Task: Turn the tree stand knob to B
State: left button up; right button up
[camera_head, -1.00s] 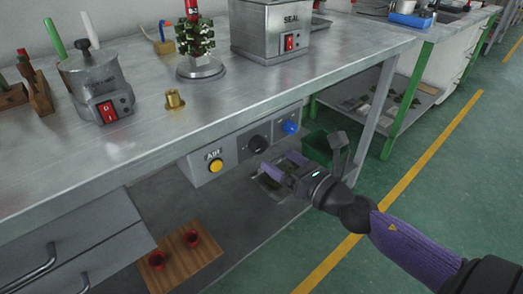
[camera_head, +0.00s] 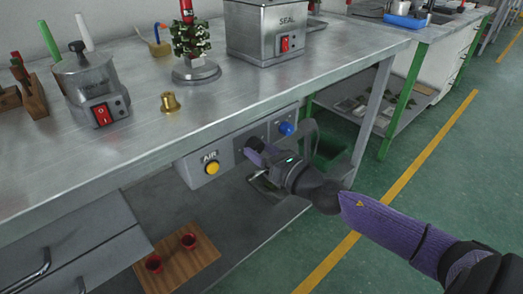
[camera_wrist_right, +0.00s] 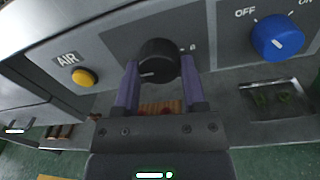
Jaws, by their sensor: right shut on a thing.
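The black knob (camera_wrist_right: 160,57) is on the grey panel under the bench. In the wrist view a white mark on it points to the left, and a small letter, hard to read, stands on the panel to its right. My right gripper (camera_wrist_right: 158,75) is shut on the knob, with one purple finger at each side. In the head view my right gripper (camera_head: 256,152) reaches the panel from the right and mostly hides the knob. The tree stand (camera_head: 196,74), with a red and green tree on it, stands on the bench. My left gripper is out of view.
A yellow AIR button (camera_wrist_right: 84,77) is left of the knob, and a blue OFF/ON knob (camera_wrist_right: 278,39) is to its right. The bench edge runs above the panel. A board with two red cups (camera_head: 180,262) lies below.

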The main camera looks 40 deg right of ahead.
grip_shut()
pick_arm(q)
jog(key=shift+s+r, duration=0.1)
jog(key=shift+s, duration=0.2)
